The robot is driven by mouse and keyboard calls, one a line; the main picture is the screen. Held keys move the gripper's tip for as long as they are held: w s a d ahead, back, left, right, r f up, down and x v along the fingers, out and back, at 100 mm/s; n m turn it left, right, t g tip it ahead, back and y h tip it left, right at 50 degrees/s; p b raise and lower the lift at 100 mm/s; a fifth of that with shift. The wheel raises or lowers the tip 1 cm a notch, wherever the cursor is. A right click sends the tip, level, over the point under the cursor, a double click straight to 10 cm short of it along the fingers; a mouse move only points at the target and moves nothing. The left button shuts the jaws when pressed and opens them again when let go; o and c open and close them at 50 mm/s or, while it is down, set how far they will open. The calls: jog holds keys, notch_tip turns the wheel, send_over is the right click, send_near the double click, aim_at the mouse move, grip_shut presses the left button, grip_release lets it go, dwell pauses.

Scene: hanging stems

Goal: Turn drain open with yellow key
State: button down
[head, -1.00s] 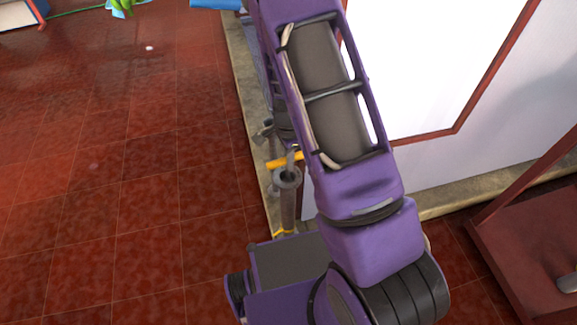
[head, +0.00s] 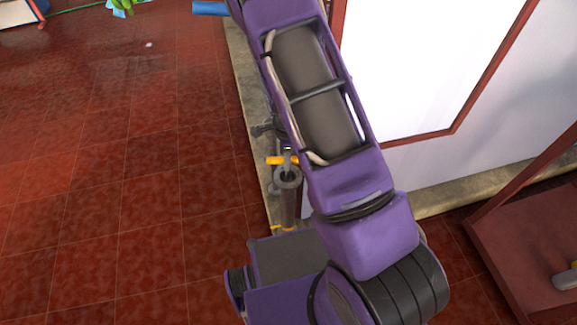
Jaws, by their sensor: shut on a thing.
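The yellow key (head: 276,160) shows as a short yellow bar lying crosswise at the top of a grey upright pipe with a round collar (head: 288,178), which I take to be the drain. The pipe stands on the floor by the kerb. My gripper (head: 265,130) is mostly hidden behind my purple arm; only dark parts show just above the key. It is shut, by its place on the yellow key, though the contact itself is hidden. The right end of the key is close to my arm's edge.
A pale kerb (head: 244,85) runs along the foot of a white wall panel with a red frame (head: 395,141). A reddish-brown stand (head: 530,235) is at the right. A blue object (head: 209,8) lies at the top.

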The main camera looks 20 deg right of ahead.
jog(key=shift+c, duration=1.2)
grip_release()
jog(key=shift+r, duration=0.15)
jog(key=shift+r+p, duration=3.55)
jog(key=shift+r, duration=0.6)
